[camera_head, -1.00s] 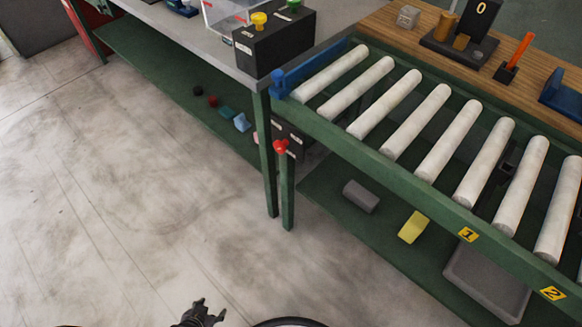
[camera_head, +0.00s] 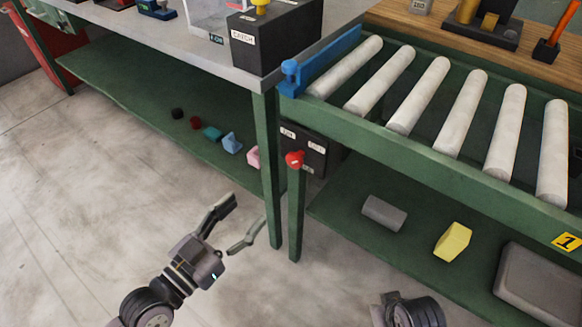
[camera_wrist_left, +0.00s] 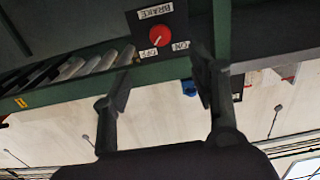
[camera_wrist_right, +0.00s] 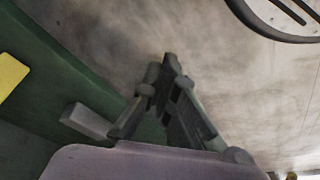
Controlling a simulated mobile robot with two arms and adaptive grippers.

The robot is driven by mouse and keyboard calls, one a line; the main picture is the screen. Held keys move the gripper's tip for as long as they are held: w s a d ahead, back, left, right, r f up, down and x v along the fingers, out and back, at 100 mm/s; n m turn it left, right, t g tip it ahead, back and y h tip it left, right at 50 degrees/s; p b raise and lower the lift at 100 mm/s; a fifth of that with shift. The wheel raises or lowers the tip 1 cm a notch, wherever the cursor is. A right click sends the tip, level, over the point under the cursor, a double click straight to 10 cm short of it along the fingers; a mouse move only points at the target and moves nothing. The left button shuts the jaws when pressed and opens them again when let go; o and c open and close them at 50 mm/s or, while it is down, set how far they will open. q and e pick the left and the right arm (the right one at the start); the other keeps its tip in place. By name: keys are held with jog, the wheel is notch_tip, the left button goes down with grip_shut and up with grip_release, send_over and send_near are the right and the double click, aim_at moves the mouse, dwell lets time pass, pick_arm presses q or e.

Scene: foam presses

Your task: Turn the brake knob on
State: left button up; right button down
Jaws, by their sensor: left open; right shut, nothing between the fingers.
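The red brake knob (camera_head: 294,160) sits at the top of a green post at the conveyor's near left corner. In the left wrist view the knob (camera_wrist_left: 160,37) is on a black panel (camera_wrist_left: 184,20) labelled BRAKE, OFF and ON. Its pale pointer appears turned toward OFF. My left gripper (camera_head: 248,212) is open and empty, left of and below the knob, apart from it. In the left wrist view the knob lies beyond and between its fingers (camera_wrist_left: 163,72). My right gripper (camera_wrist_right: 168,62) is shut and empty, over the floor beside the low shelf.
The green conveyor frame with white rollers (camera_head: 420,95) stands right of the knob. A workbench (camera_head: 190,50) with a black box (camera_head: 275,40) is at left. Small blocks lie on the low shelves, including a yellow one (camera_head: 453,241). Open floor lies at left.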

aim_at(292, 163)
pick_arm(q)
jog(key=x, duration=1.5)
jog(key=shift+b, duration=0.35)
jog(key=shift+x, duration=0.75)
pick_arm(e)
jog(key=shift+w+v, duration=0.15)
jog(key=shift+v, duration=0.65)
jog(key=shift+w+v, duration=0.1)
jog(key=shift+v, duration=0.75)
pick_arm(q)
jog(key=c, duration=0.8)
jog(key=shift+f, duration=0.1)
jog(key=c, duration=0.4)
jog(key=shift+o, duration=0.2)
pick_arm(e)
jog(key=shift+d+f, duration=0.1)
jog(key=shift+f, duration=0.05)
